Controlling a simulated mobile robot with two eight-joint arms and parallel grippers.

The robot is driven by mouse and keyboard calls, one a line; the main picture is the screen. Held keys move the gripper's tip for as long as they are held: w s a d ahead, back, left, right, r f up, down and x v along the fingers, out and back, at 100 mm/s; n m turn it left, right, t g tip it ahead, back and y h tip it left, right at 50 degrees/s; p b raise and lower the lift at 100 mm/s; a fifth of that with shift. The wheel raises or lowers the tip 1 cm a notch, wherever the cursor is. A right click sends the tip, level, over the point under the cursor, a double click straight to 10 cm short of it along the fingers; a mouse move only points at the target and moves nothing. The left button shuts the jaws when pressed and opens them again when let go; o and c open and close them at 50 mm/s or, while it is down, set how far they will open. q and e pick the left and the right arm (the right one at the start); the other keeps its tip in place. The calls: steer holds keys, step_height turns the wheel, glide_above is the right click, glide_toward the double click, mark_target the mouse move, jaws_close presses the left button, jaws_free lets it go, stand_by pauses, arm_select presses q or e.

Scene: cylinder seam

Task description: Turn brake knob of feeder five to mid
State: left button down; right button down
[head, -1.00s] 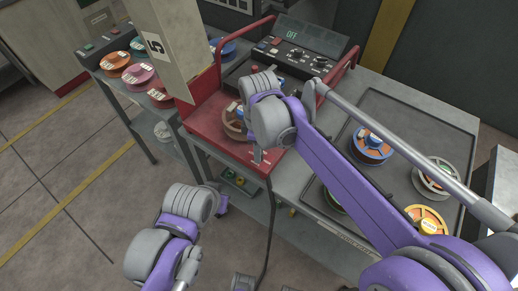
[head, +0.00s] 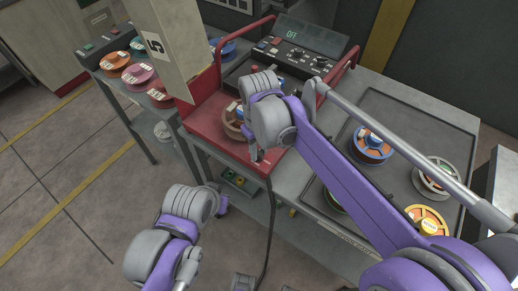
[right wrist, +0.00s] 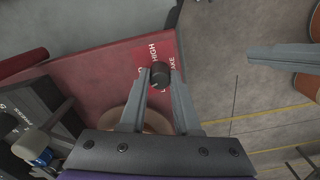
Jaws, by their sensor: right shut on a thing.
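The dark brake knob (right wrist: 160,74) sits on a red label (right wrist: 158,55) with white lettering, of which "HIGH" and part of "BRAKE" show. My right gripper (right wrist: 159,78) is shut on the knob, one finger on each side. A small greenish mark shows on the knob; its exact setting is hard to read. In the head view my right gripper (head: 257,154) is at the front corner of the red feeder (head: 203,119) and hides the knob. The "5" sign (head: 154,43) stands over this feeder.
A brown spool (head: 232,124) sits on the feeder beside my right wrist. A control panel (head: 295,57) reading OFF stands behind. A dark tray (head: 385,105) with several spools lies to the right. Open floor (head: 70,180) is at the left.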

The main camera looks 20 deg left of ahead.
mark_target(259, 153)
steer(key=m, duration=0.3)
steer(key=shift+m, duration=0.4)
stand_by(0.4)
steer(key=c, duration=0.6)
jaws_free()
step_height(259, 153, up, 11)
steer(key=shift+f+p, duration=0.1)
steer(key=shift+p, duration=0.2)
steer(key=shift+s, duration=0.1)
